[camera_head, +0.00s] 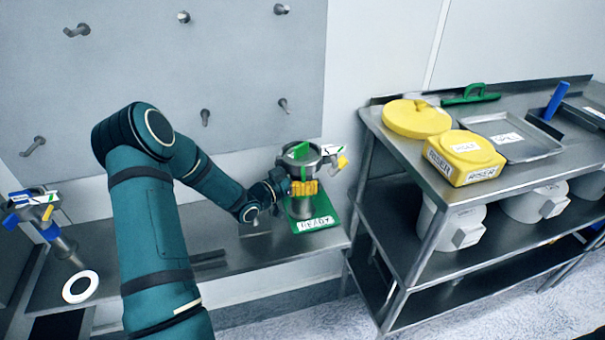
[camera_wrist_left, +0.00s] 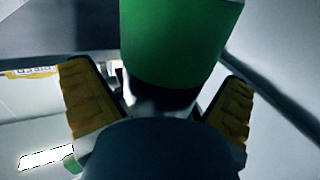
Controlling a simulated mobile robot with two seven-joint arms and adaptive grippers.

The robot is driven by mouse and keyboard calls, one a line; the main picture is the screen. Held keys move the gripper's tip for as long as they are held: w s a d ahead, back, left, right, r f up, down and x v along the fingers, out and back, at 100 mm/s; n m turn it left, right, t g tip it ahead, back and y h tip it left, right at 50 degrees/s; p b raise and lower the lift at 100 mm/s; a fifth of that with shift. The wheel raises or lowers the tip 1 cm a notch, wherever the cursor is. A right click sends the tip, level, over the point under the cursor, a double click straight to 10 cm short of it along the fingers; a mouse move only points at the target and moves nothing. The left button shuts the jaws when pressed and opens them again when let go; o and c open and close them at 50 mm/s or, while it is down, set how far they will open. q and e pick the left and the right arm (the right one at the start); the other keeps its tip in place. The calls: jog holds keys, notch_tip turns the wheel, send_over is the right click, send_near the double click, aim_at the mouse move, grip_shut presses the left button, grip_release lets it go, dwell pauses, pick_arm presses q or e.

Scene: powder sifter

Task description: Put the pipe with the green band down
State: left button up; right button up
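The pipe with the green band (camera_head: 299,207) is a grey metal pipe at the green labelled mat (camera_head: 326,216) on the low steel bench. It looks upright; whether its foot touches the mat is unclear. Its top has green, white and yellow parts. My left gripper (camera_head: 303,188) is at the pipe from the left, with a yellow pad across its near side. In the left wrist view the green band (camera_wrist_left: 180,40) fills the top middle, between the yellow finger pads (camera_wrist_left: 160,105). Whether the pads press on the pipe is unclear. My right gripper is out of view.
A second pipe with blue parts (camera_head: 62,245) and a white ring (camera_head: 80,287) are at the far left. A taller steel table (camera_head: 520,176) at right holds a yellow lid (camera_head: 417,118) and yellow box (camera_head: 466,156). Pegs stick out behind.

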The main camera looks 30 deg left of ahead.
pick_arm(q)
jog(key=v, duration=1.2)
jog(key=shift+r, duration=0.1)
dwell(0.4)
